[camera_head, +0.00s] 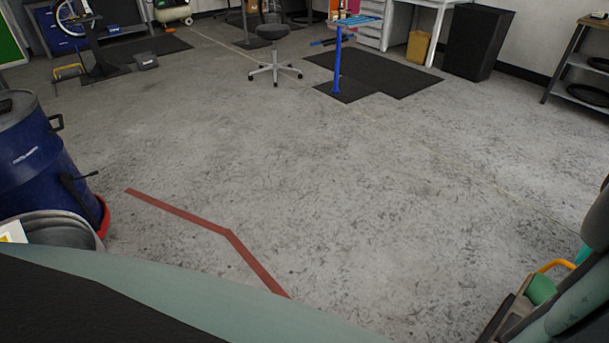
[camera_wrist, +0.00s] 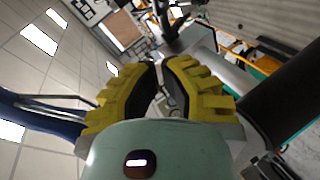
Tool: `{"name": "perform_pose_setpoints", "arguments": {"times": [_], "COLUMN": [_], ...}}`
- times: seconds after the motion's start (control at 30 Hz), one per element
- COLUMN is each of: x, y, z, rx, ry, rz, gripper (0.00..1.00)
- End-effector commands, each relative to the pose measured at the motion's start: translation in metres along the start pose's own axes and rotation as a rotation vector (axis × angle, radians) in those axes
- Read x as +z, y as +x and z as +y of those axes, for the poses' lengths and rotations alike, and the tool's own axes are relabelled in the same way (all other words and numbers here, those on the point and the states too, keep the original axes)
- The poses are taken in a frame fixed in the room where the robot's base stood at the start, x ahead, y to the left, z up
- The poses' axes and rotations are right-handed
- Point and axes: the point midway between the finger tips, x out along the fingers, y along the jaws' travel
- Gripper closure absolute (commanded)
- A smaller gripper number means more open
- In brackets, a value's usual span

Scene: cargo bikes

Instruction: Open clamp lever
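My gripper (camera_wrist: 161,70) shows in the wrist view as two yellow ribbed fingers with dark inner pads. A narrow gap remains between the fingertips, so it stands partly open. Small grey metal parts show in or behind this gap; I cannot tell whether they touch the fingers. No clamp lever can be made out for certain in either view. A grey metal tube (camera_wrist: 235,75) runs behind and right of the fingers. My gripper cannot be made out in the head view.
In the head view, a blue drum (camera_head: 40,160) stands at the left above a grey bin (camera_head: 60,228). A stool (camera_head: 273,50) and a blue stand (camera_head: 338,65) are further back. The middle floor is clear. A blue curved part (camera_wrist: 45,117) lies left in the wrist view.

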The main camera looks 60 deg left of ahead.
Motion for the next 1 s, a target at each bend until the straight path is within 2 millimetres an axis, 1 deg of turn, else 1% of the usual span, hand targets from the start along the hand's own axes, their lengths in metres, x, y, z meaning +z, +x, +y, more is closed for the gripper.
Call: {"name": "perform_pose_setpoints", "arguments": {"times": [0.07,0.2,0.4,0.83,1.0], "x": [0.002,0.017,0.028,0.029,0.032], "y": [0.011,0.025,0.036,0.038,0.04], "z": [0.002,0.002,0.001,0.0,0.004], "rx": [0.0,0.0,0.0,-0.001,-0.01], "ry": [0.001,-0.001,0.0,-0.001,-0.017], "rz": [-0.007,-0.009,-0.005,0.0,0.024], "gripper": [1.0,1.0,1.0,1.0,1.0]}}
